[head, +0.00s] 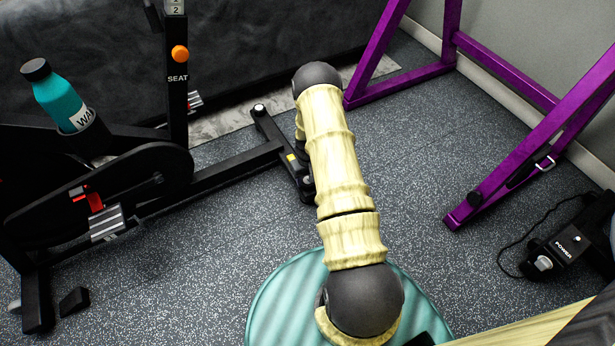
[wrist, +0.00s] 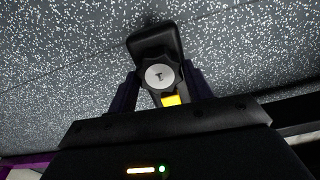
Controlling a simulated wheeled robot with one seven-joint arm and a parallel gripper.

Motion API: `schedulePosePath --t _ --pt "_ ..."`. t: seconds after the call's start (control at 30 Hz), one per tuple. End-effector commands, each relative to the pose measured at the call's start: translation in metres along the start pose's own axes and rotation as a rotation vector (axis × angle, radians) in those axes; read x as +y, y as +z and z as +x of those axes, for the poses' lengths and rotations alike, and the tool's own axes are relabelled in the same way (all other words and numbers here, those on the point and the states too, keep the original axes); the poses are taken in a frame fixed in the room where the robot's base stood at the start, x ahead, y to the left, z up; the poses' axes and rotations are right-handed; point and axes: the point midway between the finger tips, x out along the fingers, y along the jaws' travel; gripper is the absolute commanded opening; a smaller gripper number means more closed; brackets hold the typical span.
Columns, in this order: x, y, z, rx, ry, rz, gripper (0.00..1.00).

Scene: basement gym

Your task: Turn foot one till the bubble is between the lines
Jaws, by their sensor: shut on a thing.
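Foot one's dark lobed knob has a grey cap marked 1 (wrist: 159,76) and sits at the end of a black foot bar (wrist: 151,40) in the wrist view. My gripper (wrist: 160,80) is shut on this knob, with one dark finger on each side. A small yellow level (wrist: 171,101) shows just below the knob, partly cut off by the gripper body; its bubble and lines cannot be made out. In the head view, my arm hides the gripper and knob; the bike's foot bar (head: 273,132) and a bit of the yellow level (head: 291,157) show beside the arm.
The black exercise bike (head: 120,185) stands at the left, with a teal bottle (head: 58,95) on it. A purple frame (head: 500,180) stands at the right, near a black power box (head: 566,246). A teal round thing (head: 275,305) lies below my arm. Speckled floor is clear between.

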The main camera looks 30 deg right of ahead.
Motion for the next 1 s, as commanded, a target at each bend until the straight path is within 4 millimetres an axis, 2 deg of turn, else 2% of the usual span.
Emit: schedulePosePath --t 0.7,1.0 --pt "-0.0015 0.0006 -0.0019 -0.003 -0.002 0.522 0.28" --pt "-0.0003 0.0015 -0.0002 -0.005 -0.003 0.639 0.28"
